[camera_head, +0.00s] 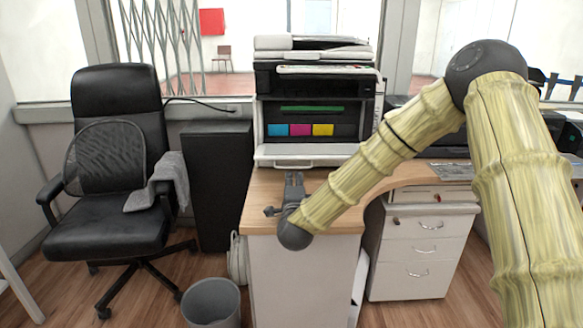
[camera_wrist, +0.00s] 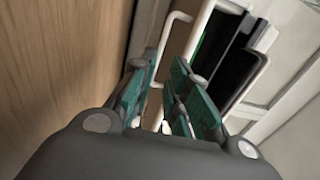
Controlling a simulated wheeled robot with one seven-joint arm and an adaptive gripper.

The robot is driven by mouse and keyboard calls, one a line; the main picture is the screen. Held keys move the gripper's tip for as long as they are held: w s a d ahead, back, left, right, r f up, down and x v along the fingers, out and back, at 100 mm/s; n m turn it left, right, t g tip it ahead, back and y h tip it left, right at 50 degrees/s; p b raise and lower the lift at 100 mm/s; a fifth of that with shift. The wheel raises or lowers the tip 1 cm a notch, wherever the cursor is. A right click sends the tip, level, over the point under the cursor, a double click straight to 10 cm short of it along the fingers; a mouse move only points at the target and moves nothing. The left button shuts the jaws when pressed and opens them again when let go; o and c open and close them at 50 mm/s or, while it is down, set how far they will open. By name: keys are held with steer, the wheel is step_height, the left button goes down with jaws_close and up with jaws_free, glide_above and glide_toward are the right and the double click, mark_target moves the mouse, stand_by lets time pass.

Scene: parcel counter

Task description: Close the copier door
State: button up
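The copier (camera_head: 314,95) stands on the wooden desk, white and dark grey, with its front open and cyan, magenta and yellow cartridges (camera_head: 300,130) showing inside. Its white door (camera_head: 310,160) is folded down at the base of the opening, near the desk top. My gripper (camera_head: 294,180) is low over the desk just in front of the door, its fingers pointing toward it. In the wrist view my gripper (camera_wrist: 165,92) has its teal-padded fingers apart, with a gap between them. White edges of the copier show beyond the fingertips; whether they touch is unclear.
The wooden desk (camera_head: 262,190) has bare room left of my gripper and curves away right over a white drawer unit (camera_head: 420,245). A black office chair (camera_head: 105,180), a dark cabinet (camera_head: 217,180) and a grey bin (camera_head: 211,304) stand left.

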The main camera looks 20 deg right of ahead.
mark_target(294, 167)
steer(key=x, duration=0.9)
steer(key=shift+w+d+b, duration=0.1)
steer(key=shift+w+b, duration=0.15)
steer(key=shift+b, duration=0.1)
jaws_close()
